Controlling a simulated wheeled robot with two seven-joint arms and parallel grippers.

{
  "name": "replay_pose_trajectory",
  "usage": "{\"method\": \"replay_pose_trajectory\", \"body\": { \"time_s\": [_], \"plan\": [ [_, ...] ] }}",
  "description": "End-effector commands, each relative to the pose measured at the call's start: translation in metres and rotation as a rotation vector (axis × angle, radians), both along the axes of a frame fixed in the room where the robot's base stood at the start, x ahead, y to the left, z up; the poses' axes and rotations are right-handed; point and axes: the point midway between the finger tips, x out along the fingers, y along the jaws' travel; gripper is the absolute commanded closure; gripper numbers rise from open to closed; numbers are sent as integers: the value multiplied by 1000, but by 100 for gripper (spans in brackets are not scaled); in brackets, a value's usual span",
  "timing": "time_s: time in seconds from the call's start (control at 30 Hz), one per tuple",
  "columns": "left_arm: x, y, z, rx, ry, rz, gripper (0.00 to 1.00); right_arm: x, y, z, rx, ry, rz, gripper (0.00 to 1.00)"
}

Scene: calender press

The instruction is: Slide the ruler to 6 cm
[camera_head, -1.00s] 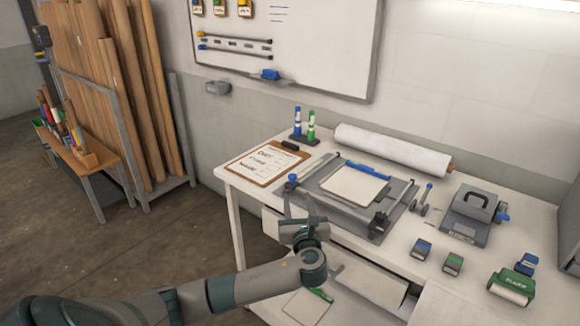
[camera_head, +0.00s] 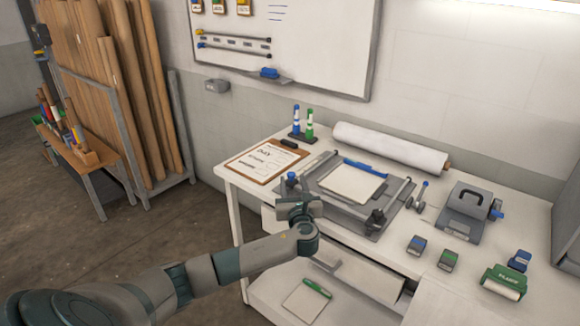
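The grey press (camera_head: 325,205) sits on the white table, with a pale sheet (camera_head: 350,183) on its bed and a blue bar (camera_head: 366,170) along the sheet's far edge. I cannot tell for sure which part is the ruler, and no scale marks can be read. A blue knob (camera_head: 291,177) stands at the press's left corner and a dark knob (camera_head: 376,217) at its front right. My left gripper (camera_head: 292,198) is at the press's front left edge, just below the blue knob. Its fingers are too small and hidden to judge. My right gripper is not in view.
A grey hole punch (camera_head: 466,210) and several stamps, one large and green (camera_head: 503,283), stand to the right. A lower shelf (camera_head: 262,290) is under the table.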

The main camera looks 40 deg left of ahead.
Motion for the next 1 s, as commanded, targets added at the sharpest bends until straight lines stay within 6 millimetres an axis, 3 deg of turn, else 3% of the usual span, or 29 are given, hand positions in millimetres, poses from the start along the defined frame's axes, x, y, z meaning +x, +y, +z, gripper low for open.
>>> {"method": "replay_pose_trajectory", "body": {
  "time_s": [0.5,1.0],
  "plan": [
    [56,52,0,1,1,1,60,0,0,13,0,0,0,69],
    [68,63,0,0,0,-1,60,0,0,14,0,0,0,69]
  ]
}}
